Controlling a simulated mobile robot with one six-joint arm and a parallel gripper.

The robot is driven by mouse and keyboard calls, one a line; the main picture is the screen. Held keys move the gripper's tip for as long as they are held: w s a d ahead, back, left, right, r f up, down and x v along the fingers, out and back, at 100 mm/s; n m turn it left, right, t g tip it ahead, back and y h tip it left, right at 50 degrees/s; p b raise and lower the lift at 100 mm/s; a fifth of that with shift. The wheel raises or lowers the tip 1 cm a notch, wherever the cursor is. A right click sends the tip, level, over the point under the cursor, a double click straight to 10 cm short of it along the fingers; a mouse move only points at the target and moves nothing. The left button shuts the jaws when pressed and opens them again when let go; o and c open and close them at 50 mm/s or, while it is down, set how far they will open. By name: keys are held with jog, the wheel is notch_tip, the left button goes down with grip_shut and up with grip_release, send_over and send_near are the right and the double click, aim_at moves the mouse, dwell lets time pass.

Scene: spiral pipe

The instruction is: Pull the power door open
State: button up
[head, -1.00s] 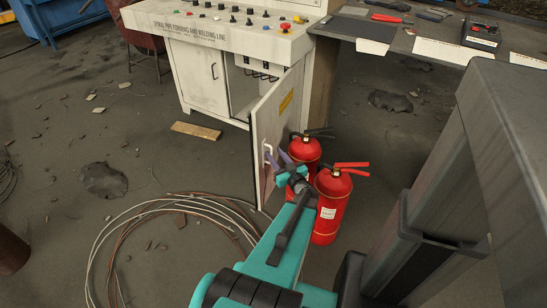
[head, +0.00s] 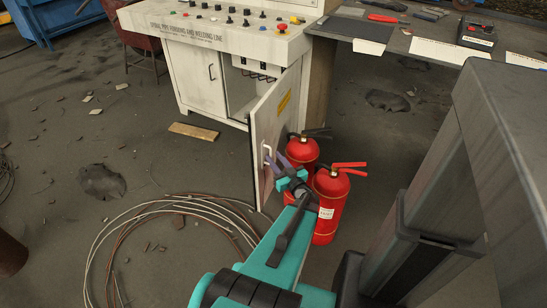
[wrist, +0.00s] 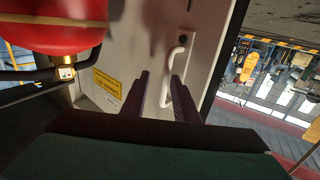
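The power door (head: 272,125) is the light panel of the control cabinet. It stands wide open, swung out from the cabinet, with a yellow label on its face. Its white bar handle (head: 266,154) is near the free edge; it also shows in the wrist view (wrist: 177,58). My gripper (head: 274,166) is at the handle side of the door. In the wrist view my gripper's dark fingers (wrist: 160,76) are apart, and the handle's lower end shows between them. Whether a finger touches the handle cannot be told.
Two red fire extinguishers (head: 330,205) stand right beside the door and my arm. The control desk (head: 220,35) is behind. Coiled cable (head: 150,213) and a wooden board (head: 194,132) lie on the floor at left. A table (head: 400,40) stands at back right.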

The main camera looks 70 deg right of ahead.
jog(key=v, duration=1.1)
jog(key=shift+s+a+p, duration=0.3)
jog(key=shift+p, duration=0.15)
jog(key=shift+w, duration=0.1)
